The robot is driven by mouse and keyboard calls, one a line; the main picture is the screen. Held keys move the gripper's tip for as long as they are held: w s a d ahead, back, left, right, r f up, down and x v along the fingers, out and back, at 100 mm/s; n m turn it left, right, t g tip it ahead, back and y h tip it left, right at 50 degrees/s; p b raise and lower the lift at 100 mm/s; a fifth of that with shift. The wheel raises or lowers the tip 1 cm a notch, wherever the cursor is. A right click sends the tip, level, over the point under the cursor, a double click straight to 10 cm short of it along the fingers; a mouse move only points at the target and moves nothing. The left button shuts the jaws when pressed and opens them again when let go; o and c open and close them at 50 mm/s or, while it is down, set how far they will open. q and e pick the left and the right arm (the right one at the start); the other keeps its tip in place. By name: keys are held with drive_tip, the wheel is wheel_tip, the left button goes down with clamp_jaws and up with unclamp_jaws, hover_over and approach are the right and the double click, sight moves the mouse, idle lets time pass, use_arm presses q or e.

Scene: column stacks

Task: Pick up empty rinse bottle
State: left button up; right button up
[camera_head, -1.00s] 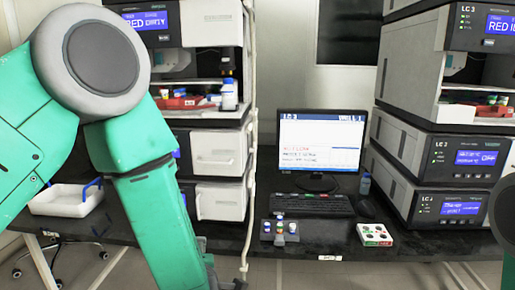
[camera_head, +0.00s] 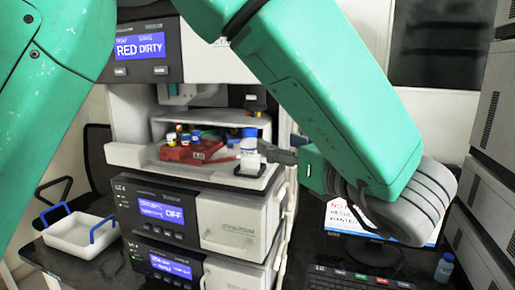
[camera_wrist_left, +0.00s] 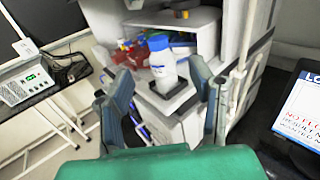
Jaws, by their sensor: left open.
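A small white bottle with a blue cap (camera_head: 249,158) stands upright at the front right of the open bay in the left column stack. It also shows in the left wrist view (camera_wrist_left: 163,72), ahead and framed between the two fingers. Whether it is empty I cannot tell. My left gripper (camera_head: 272,152) reaches in from the right at the bottle's height, close beside it. In the wrist view its fingers (camera_wrist_left: 163,92) are spread apart, with nothing gripped. Whether a finger touches the bottle is unclear. My right gripper is not in view.
A red rack with small vials (camera_head: 192,151) sits left of the bottle in the bay. A white tray with blue handles (camera_head: 80,243) is at lower left. A monitor (camera_head: 385,262), keyboard (camera_head: 350,281) and another blue-capped bottle (camera_head: 443,268) are at right.

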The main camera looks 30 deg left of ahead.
sight(255, 135)
use_arm(q)
drive_tip(key=p+x, duration=0.1)
drive_tip(key=x, duration=0.4)
drive_tip(key=shift+w+a+f, duration=0.15)
drive_tip(key=shift+w, duration=0.05)
drive_tip(key=p+x, duration=0.1)
drive_tip(key=x, duration=0.3)
drive_tip(key=shift+a+f+p, duration=0.1)
drive_tip(key=shift+a+p, duration=0.15)
drive_tip(key=shift+p, duration=0.15)
drive_tip(key=shift+a+f, duration=0.1)
drive_tip(key=shift+a, duration=0.2)
drive_tip(key=c, duration=1.1)
